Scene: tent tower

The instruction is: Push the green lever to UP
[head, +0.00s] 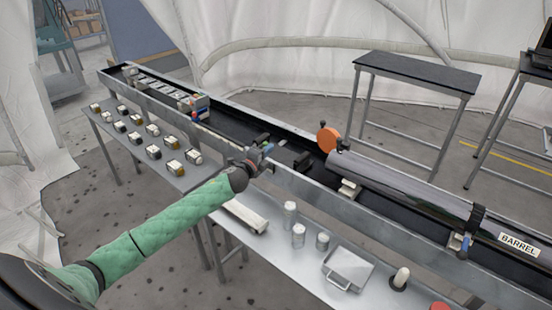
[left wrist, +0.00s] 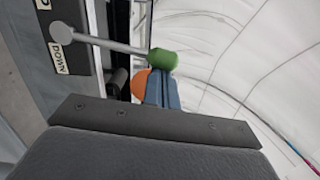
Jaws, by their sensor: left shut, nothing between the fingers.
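The green lever shows in the left wrist view as a green knob (left wrist: 162,62) on a grey rod running left to a round grey pivot (left wrist: 64,33). A label reading DOWN (left wrist: 60,58) is beside the pivot; another label above it is cut off by the picture's edge. My left gripper (head: 266,154) is shut and empty; its blue-grey fingers also show in the left wrist view (left wrist: 163,90), with the tips right at the knob. I cannot tell whether they touch it. In the head view the lever is not clear behind my gripper. My right gripper is not in view.
An orange disc (head: 327,139) stands by the long barrel (head: 400,182) on the rail bench. White cylinders (head: 298,236) and a metal box (head: 348,268) are on the front table. A dark-topped table (head: 420,72) is behind.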

